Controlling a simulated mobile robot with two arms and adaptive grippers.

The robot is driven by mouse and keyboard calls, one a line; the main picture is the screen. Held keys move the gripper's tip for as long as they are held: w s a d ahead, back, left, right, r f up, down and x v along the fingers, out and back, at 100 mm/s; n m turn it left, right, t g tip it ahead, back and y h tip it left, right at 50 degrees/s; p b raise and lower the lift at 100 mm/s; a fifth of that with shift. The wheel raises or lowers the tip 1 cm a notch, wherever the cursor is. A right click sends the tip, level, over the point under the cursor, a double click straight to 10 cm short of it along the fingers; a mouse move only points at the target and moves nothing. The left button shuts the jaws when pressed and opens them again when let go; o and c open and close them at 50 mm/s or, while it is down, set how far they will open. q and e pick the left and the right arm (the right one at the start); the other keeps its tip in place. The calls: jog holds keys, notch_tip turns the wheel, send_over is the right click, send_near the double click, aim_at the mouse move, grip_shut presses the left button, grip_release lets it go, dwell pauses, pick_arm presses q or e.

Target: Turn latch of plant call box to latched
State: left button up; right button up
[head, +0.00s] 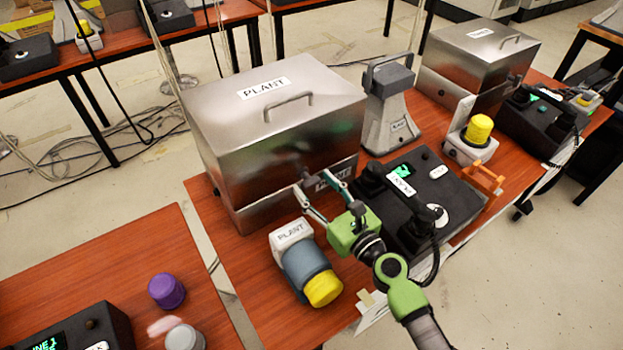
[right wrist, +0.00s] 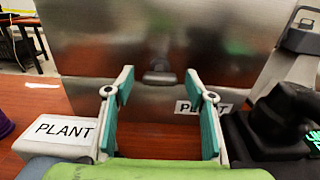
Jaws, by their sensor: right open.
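The plant call box is a brushed steel box (head: 265,135) with a PLANT label and a handle on its lid. It stands on the wooden table in the head view, lid down. Its small dark latch (right wrist: 158,77) shows on the front face in the right wrist view, between my fingers in the picture. My right gripper (head: 313,185) is open and empty, pointing at the front face. In the right wrist view the fingers (right wrist: 158,92) stand either side of the latch; I cannot tell whether they touch the box. My left gripper is not in view.
A second steel box (head: 480,60) is farther right. A purple cap (head: 166,290) is on the left table.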

jog(key=shift+x, duration=1.1)
jog(key=c, duration=1.1)
